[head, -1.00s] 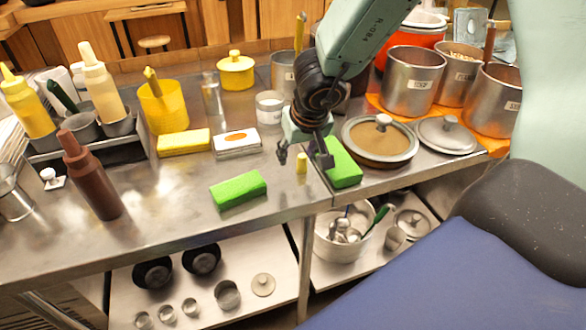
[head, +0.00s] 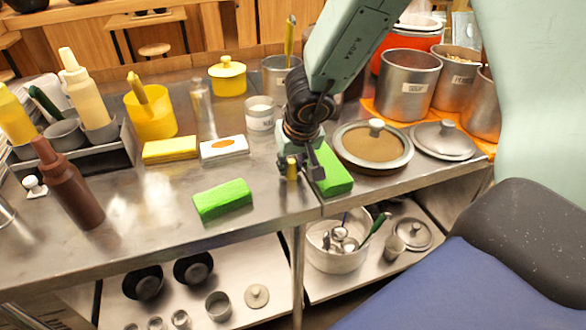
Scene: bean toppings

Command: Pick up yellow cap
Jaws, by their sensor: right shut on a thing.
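The small yellow cap (head: 292,169) stands near the front edge of the steel counter, at the middle of the head view. My right gripper (head: 297,167) reaches down from above and is shut on the cap, with its fingers at the cap's sides. The fingers partly hide the cap, and I cannot tell whether it is clear of the counter. My left gripper is not in view.
A green sponge (head: 333,172) lies close to the right of the gripper, and another green sponge (head: 222,199) lies at the left. A lidded pan (head: 373,147) stands further right. A white box (head: 224,148) and a glass jar (head: 260,114) stand behind.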

